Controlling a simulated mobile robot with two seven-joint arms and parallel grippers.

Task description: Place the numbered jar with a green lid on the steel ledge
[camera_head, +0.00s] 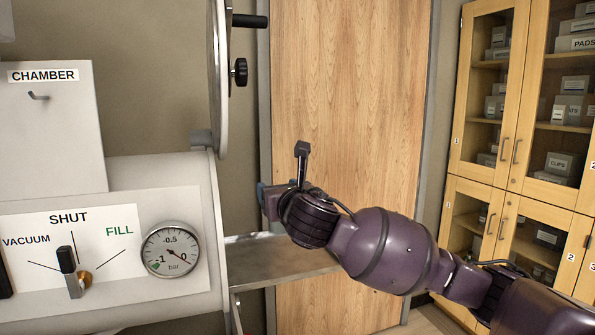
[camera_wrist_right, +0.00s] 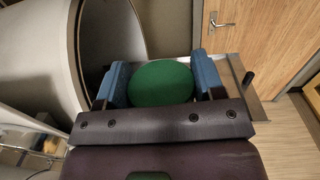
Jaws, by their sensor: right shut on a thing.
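My right gripper (camera_head: 264,198) is over the steel ledge (camera_head: 285,268), beside the chamber's right end. In the right wrist view its two blue fingers (camera_wrist_right: 162,82) are shut on the jar with a green lid (camera_wrist_right: 160,84). Only the round green lid shows clearly there; the jar's body and number are hidden below it. In the head view the gripper and wrist hide most of the jar. I cannot tell whether the jar's base touches the ledge. A strip of the ledge also shows beyond the fingers in the right wrist view. My left gripper is not in view.
The chamber's round door (camera_head: 219,80) stands open above the ledge's left end. The white chamber front (camera_head: 120,290) carries a valve lever (camera_head: 70,270) and a pressure gauge (camera_head: 170,249). A wooden door (camera_head: 345,90) is behind the ledge. Glass-fronted cabinets (camera_head: 510,150) stand at the right.

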